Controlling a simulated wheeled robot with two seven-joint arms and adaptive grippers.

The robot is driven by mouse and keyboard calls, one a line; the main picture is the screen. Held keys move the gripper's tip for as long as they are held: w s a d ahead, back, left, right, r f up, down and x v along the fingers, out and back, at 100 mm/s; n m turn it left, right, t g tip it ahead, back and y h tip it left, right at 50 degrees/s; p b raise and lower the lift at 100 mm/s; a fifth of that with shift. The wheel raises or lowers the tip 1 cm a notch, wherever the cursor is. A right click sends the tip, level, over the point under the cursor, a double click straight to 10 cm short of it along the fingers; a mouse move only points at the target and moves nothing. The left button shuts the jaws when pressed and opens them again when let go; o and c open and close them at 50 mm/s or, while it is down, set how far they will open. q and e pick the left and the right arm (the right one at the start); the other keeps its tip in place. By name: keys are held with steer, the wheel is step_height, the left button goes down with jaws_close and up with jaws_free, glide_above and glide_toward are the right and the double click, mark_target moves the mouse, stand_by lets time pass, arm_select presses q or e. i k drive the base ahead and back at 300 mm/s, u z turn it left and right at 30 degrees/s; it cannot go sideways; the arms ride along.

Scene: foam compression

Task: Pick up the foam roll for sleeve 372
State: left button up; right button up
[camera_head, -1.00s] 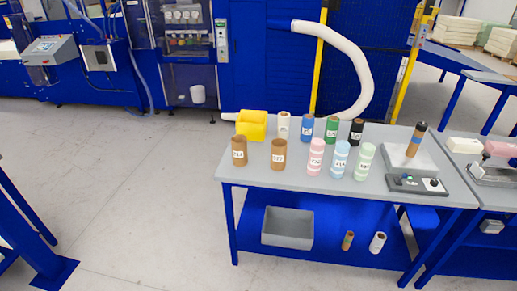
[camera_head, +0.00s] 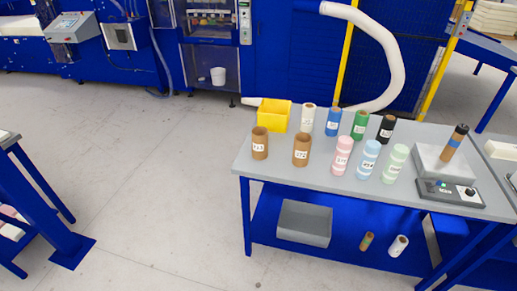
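The foam rolls stand upright on the grey tabletop. The front row holds a pink roll (camera_head: 342,156), a light blue roll (camera_head: 368,159) and a pale green roll (camera_head: 395,163), each with a white label. Two brown sleeves stand to their left, one at the far left (camera_head: 260,143) and one beside it (camera_head: 302,149). Their labels are too small to read surely; the second may read 372. Behind stand a white roll (camera_head: 308,118), a blue roll (camera_head: 333,122), a green roll (camera_head: 360,125) and a black roll (camera_head: 387,129). Neither gripper is in view.
The blue-framed table (camera_head: 244,169) carries a yellow bin (camera_head: 274,115) and a grey device (camera_head: 443,163) with a brown cylinder on it. A control box (camera_head: 452,192) is in front. A grey bin (camera_head: 304,223) and two small rolls lie below.

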mark_target(344, 146)
steer(key=u, duration=1.2)
steer(key=k, duration=1.05)
steer(key=z, duration=1.6)
steer(key=i, duration=0.5)
steer(key=z, duration=0.1)
